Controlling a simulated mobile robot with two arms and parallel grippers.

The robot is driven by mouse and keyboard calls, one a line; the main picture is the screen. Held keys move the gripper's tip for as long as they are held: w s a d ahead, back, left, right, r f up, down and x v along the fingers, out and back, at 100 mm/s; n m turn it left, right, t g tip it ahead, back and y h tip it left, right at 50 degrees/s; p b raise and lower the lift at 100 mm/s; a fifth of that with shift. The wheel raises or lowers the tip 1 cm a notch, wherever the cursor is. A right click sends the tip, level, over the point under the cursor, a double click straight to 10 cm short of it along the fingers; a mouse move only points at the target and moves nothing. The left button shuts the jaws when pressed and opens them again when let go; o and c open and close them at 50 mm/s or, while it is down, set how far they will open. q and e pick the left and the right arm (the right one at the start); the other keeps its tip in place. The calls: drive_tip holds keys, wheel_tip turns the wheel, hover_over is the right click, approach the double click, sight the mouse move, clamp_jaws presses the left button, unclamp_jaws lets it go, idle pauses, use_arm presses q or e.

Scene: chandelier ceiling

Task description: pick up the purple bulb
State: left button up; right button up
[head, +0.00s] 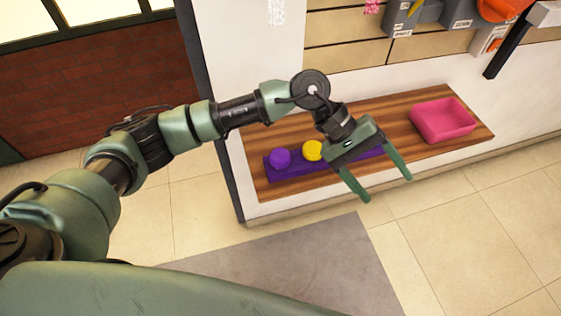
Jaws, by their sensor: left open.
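The purple bulb (280,158) sits at the left end of a dark purple holder (290,172) on a wooden shelf. A yellow bulb (313,150) sits beside it on the right, on the same holder. My left gripper (388,188) is open and empty, with its two green fingers spread apart. It shows to the right of both bulbs and in front of the holder's right part, which it partly hides. It is apart from the purple bulb. My right gripper is not in view.
A pink bin (442,120) stands on the right part of the wooden shelf (262,186). Grey boxes and an orange object (500,8) are on the wall above. A grey mat (300,262) lies on the tiled floor. The shelf between holder and bin is partly clear.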

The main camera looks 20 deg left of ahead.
use_arm(q)
drive_tip(key=w+a+f+m+t+y, duration=0.1)
drive_tip(key=w+a+f+m+y, duration=0.15)
drive_tip(key=a, duration=0.45)
drive_tip(key=w+a+f+m+y, duration=0.1)
drive_tip(key=w+a+y, duration=0.25)
drive_tip(key=a, duration=0.25)
drive_tip(key=r+m+y, duration=0.1)
drive_tip(key=m+y, duration=0.1)
drive_tip(key=y, duration=0.2)
hover_over(280, 155)
drive_tip(key=w+d, duration=0.1)
drive_tip(key=shift+w+d+r+n, duration=0.1)
drive_tip(key=shift+n, duration=0.15)
drive_tip(key=shift+y, duration=0.3)
drive_tip(key=f+p, duration=0.1)
drive_tip(key=f, duration=0.1)
drive_tip(key=f+p, duration=0.1)
drive_tip(key=f, duration=0.1)
drive_tip(key=s+a+f+p, duration=0.1)
drive_tip(key=f, duration=0.2)
drive_tip(key=shift+a, duration=0.1)
drive_tip(key=shift+f, duration=0.2)
drive_tip(key=c, duration=1.4)
drive_tip(key=shift+c, duration=0.3)
drive_tip(key=shift+r, duration=0.15)
